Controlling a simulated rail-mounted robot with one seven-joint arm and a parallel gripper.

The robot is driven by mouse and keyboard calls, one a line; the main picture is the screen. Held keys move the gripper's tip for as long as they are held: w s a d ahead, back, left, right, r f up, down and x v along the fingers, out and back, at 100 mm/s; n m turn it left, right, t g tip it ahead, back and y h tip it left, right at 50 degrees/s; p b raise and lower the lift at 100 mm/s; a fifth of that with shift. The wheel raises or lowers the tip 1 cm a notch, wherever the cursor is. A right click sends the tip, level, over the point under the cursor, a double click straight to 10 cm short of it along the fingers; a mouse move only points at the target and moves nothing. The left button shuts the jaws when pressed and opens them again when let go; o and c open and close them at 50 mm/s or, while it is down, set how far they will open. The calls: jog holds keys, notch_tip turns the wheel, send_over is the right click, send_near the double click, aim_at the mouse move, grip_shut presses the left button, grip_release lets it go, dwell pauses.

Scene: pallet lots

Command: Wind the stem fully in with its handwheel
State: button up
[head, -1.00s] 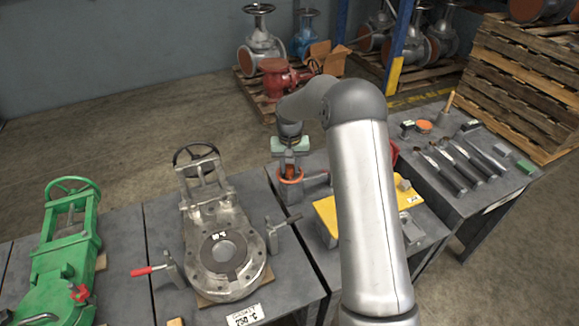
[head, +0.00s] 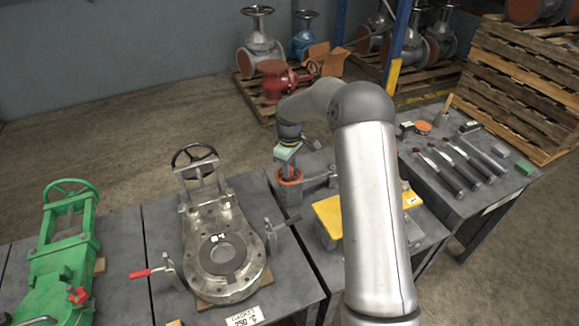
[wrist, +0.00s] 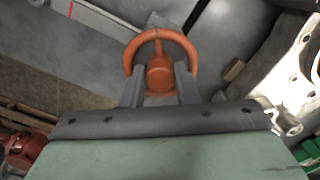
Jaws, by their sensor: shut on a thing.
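An orange handwheel (head: 290,182) with a round rim sits on a grey fixture on the middle bench; in the wrist view the handwheel (wrist: 178,40) shows its rim and central hub. My gripper (head: 287,170) is above it, pointing down. In the wrist view the two grey fingers of my gripper (wrist: 160,84) stand on either side of the hub, inside the rim's near side, and are shut on the handwheel. The stem and how far it extends are hidden.
A large grey gate valve (head: 222,250) lies on the left bench with a dark wheel. A green valve (head: 60,262) is farther left. Tools (head: 455,167) lie on the right bench.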

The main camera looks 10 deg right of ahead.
jog(key=n, duration=0.3)
jog(key=shift+w+r+n, duration=0.1)
jog(key=shift+n, duration=0.3)
jog(key=n+p, duration=0.1)
jog(key=n, duration=0.2)
jog(key=shift+n, duration=0.3)
jog(key=n+p, duration=0.1)
jog(key=n, duration=0.5)
jog(key=shift+w, duration=0.15)
jog(key=n+p, duration=0.2)
jog(key=n, duration=0.3)
jog(key=shift+w+n, duration=0.1)
jog(key=shift+n, duration=0.3)
jog(key=n+p, duration=0.1)
jog(key=n, duration=0.3)
jog(key=shift+a+n, duration=0.1)
jog(key=shift+n, duration=0.2)
jog(key=o, duration=1)
jog(key=shift+c, duration=0.2)
